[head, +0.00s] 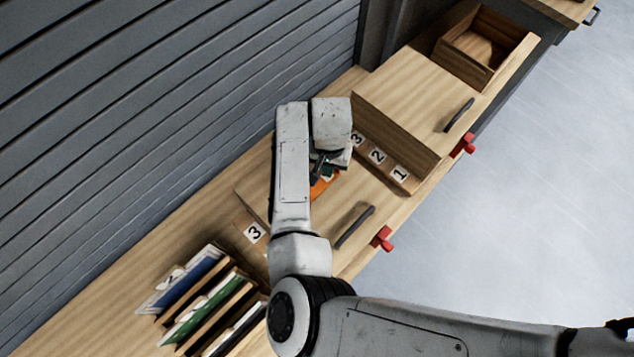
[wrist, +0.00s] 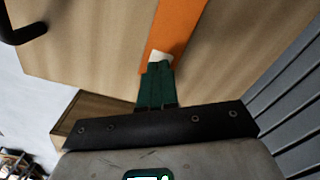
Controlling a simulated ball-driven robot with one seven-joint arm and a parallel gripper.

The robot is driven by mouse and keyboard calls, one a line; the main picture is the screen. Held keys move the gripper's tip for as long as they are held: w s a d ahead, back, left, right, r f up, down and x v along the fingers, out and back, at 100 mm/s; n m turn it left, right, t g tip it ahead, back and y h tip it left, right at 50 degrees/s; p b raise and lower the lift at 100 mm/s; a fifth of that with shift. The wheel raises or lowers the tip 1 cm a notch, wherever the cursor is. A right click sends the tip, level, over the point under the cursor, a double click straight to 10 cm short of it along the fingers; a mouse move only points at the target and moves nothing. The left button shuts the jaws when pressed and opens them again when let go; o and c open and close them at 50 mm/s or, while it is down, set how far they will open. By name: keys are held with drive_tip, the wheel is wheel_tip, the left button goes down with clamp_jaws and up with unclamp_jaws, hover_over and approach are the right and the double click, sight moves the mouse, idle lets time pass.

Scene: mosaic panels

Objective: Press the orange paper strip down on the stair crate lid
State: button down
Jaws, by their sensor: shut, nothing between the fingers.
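The orange paper strip (head: 321,186) lies on a wooden crate lid (head: 375,196) with a dark handle, near the middle of the head view. In the wrist view the strip (wrist: 176,28) runs from the top edge down to my fingertips. My gripper (head: 327,169) is over the strip and partly hidden by my arm in the head view. In the wrist view my gripper (wrist: 160,58) has its green fingers shut together, with the pale tip overlapping the strip's near end. I cannot tell whether the tip touches it. My arm hides part of the strip and lid.
Number tags 3, 2 and 1 (head: 377,156) sit between this lid and another handled wooden box (head: 415,95). An open wooden box (head: 478,50) stands beyond. A rack of folders (head: 200,300) is at lower left. A grey slatted wall (head: 150,110) runs behind the bench. Red clamps (head: 382,239) line the front edge.

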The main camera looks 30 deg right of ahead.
drive_tip(key=shift+f+b, duration=0.45)
drive_tip(key=shift+f, duration=0.35)
drive_tip(key=shift+r, duration=0.1)
idle(0.4)
wheel_tip(320, 180, up, 6)
drive_tip(key=p, duration=0.6)
drive_tip(key=shift+r, duration=0.95)
